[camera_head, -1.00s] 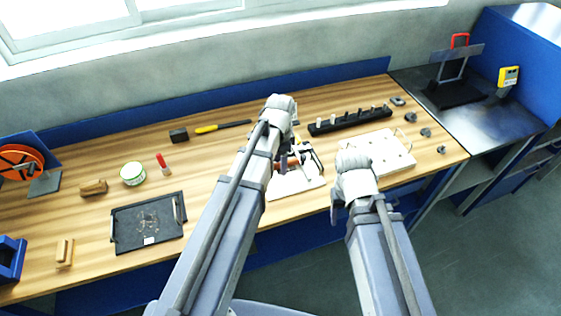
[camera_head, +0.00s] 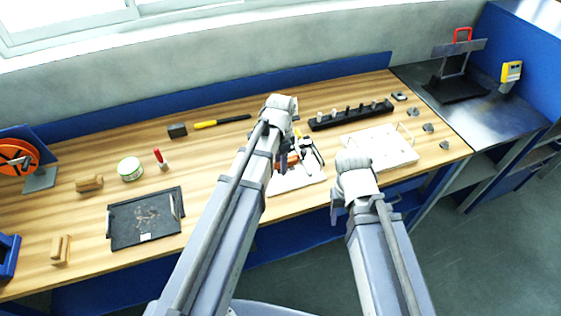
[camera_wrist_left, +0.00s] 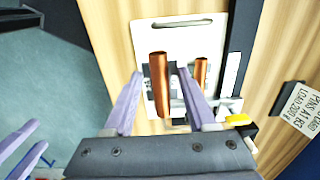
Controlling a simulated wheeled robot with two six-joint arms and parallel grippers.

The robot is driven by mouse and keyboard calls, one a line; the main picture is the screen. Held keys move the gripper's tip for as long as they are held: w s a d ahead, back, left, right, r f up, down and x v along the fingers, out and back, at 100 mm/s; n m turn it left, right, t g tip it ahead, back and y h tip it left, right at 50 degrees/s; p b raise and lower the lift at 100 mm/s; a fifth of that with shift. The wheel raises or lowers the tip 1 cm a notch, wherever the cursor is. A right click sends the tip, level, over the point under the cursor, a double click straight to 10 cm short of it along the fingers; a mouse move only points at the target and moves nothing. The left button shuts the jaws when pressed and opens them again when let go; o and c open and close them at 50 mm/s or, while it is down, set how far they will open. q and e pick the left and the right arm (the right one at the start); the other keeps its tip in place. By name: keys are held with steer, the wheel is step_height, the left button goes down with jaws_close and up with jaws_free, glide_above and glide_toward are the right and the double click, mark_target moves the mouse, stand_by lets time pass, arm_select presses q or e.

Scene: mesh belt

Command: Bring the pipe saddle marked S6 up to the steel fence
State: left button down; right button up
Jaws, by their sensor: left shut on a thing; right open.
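A white board (camera_head: 290,184) lies at the bench's front edge, below my left gripper (camera_head: 284,160). In the left wrist view, this gripper (camera_wrist_left: 160,76) is shut on a grey piece with an upright copper tube (camera_wrist_left: 159,88) at its middle, over the board. I take this piece for the pipe saddle; no S6 mark is readable. A second copper tube (camera_wrist_left: 201,74) stands to its right, beside pale steel parts (camera_wrist_left: 199,104) that may include the fence. My right gripper (camera_head: 338,210) is open and empty in front of the bench.
A yellow-handled clamp (camera_wrist_left: 238,120) is close to the right of the gripper. A black strip with pegs (camera_head: 350,117) and another white board (camera_head: 380,147) lie to the right. A black tray (camera_head: 146,217) lies left. A printed card (camera_wrist_left: 294,108) lies on the wood.

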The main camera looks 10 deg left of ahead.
mark_target(292, 160)
arm_select(q)
steer(key=shift+f+b, duration=3.45)
steer(key=shift+f, duration=0.1)
steer(key=shift+w+d, duration=0.55)
steer(key=shift+d, duration=0.25)
steer(key=shift+w+d, duration=0.5)
steer(key=shift+d, duration=0.25)
steer(key=shift+c, duration=0.6)
jaws_free()
step_height(292, 160, up, 8)
steer(key=p, duration=0.8)
steer(key=shift+f, duration=0.1)
steer(key=s+d+f+n+b, duration=0.1)
steer(key=s+d+n, duration=0.2)
steer(key=s, duration=0.5)
steer(key=s+d+f+n+y+b, duration=0.1)
steer(key=s+d+n, duration=0.2)
steer(key=s, duration=0.6)
steer(key=shift+d+n, duration=0.4)
steer(key=shift+n, duration=0.3)
